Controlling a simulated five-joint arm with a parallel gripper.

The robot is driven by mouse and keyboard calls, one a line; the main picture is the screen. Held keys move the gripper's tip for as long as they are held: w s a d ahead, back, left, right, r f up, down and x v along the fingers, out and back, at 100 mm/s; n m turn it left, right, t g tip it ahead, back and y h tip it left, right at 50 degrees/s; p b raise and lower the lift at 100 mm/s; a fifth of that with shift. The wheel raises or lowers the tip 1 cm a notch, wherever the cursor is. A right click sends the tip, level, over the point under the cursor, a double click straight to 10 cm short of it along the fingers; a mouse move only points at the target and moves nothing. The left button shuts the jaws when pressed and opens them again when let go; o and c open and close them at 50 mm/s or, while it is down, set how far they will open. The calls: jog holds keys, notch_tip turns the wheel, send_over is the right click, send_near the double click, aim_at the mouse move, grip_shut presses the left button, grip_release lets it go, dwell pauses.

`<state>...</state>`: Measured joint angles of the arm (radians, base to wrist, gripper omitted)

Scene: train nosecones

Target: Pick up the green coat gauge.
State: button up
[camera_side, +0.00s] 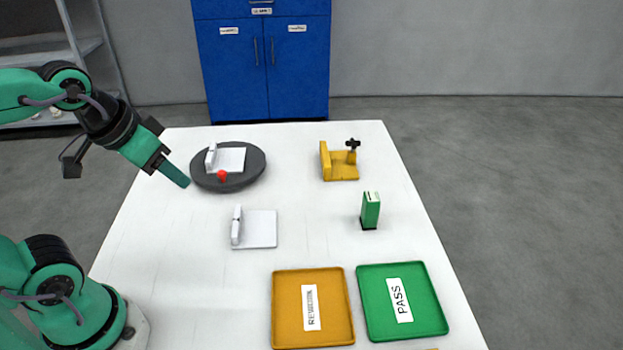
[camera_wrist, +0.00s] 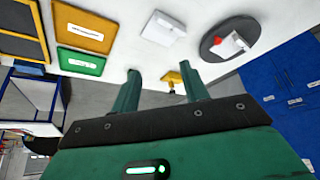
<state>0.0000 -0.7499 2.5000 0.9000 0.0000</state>
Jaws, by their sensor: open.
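The green coat gauge (camera_side: 370,208) is a small upright green block with a pale top and a dark base. It stands alone on the right half of the white table in the side view. I cannot make it out in the wrist view, where my left finger may cover it. My gripper (camera_side: 177,176) is at the table's upper left, beside the dark disc, well left of the gauge. In the wrist view my gripper (camera_wrist: 160,70) has its two green fingers apart with nothing held between them.
A dark round disc (camera_side: 257,165) bears a white bracket and red knob. Another white bracket (camera_side: 262,229) lies mid-table. A yellow fixture (camera_side: 340,172) stands behind the gauge. An orange REWORK tray (camera_side: 340,334) and green PASS tray (camera_side: 432,318) are in front. Table between white bracket and gauge is clear.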

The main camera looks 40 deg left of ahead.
jog(key=o, duration=0.5)
jog(key=shift+w+r, duration=0.1)
